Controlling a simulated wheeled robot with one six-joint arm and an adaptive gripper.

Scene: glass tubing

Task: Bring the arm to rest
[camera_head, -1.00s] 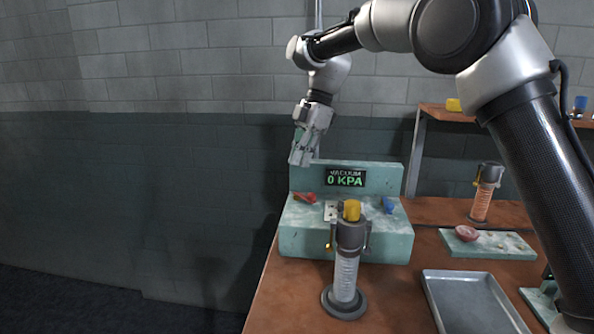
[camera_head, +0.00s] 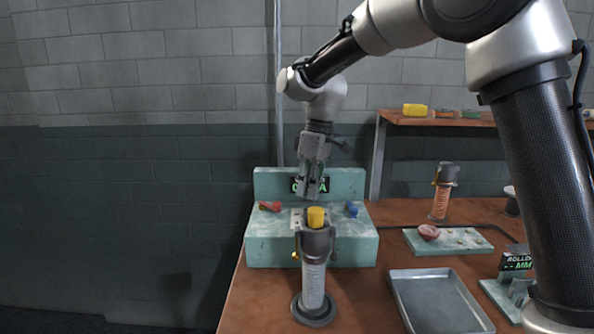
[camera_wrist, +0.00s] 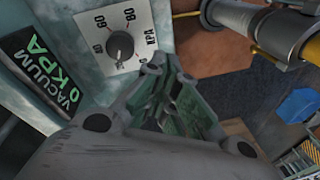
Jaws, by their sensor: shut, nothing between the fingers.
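My gripper (camera_head: 312,188) hangs pointing down from my arm, in front of the vacuum station (camera_head: 268,183) and above its base. It is shut and holds nothing. In the head view it covers part of the station's display. In the wrist view the display (camera_wrist: 42,80) reads "VACUUM 0 KPA", and a dial (camera_wrist: 120,44) with kPa marks sits near the fingers. I cannot tell whether the fingers touch anything.
A ribbed cylinder with a yellow top (camera_head: 316,218) stands just in front of the station. Red (camera_head: 270,206) and blue (camera_head: 351,209) pieces lie on the station. A metal tray (camera_head: 437,300), a pale slab (camera_head: 462,243) and another cylinder (camera_head: 440,200) are to the right. A shelf (camera_head: 440,120) stands behind.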

